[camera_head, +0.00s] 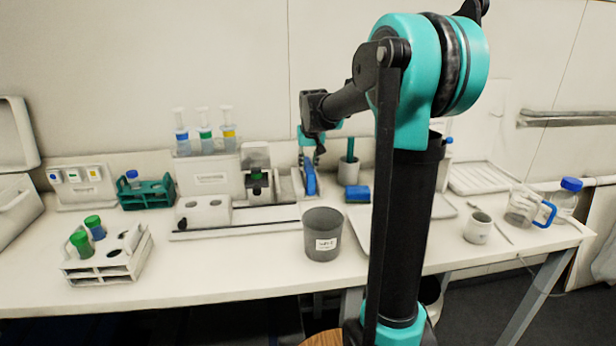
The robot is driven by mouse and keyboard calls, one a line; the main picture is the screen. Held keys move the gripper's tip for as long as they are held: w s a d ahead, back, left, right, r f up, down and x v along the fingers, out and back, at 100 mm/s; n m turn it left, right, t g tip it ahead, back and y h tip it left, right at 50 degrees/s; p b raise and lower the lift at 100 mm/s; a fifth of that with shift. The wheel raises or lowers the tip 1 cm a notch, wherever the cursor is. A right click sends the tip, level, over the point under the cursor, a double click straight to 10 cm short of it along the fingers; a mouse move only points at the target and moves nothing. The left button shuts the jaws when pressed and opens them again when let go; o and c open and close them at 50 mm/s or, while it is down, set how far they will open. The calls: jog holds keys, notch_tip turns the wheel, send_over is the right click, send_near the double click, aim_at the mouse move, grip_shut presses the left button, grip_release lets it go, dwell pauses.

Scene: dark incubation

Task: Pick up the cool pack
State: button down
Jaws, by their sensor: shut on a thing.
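The cool pack (310,181) appears as a narrow blue slab, upright and slightly tilted, near the back of the bench. My gripper (314,160) reaches down over it from above and is shut on its upper end. The fingers are small and dark in this view, so their exact contact is hard to see. I cannot tell whether the pack's lower end touches the pale holder around it.
A grey labelled bin (322,236) stands in front, and a blue block (357,194) lies to the right. A white tube rack (105,262) with green-capped tubes is at the left. A white mug (478,228) and a blue-handled jug (523,210) stand at the right.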

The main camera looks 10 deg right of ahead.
jog(key=shift+r, duration=0.1)
notch_tip(320, 180, up, 20)
jog(key=shift+r, duration=0.15)
dwell(0.6)
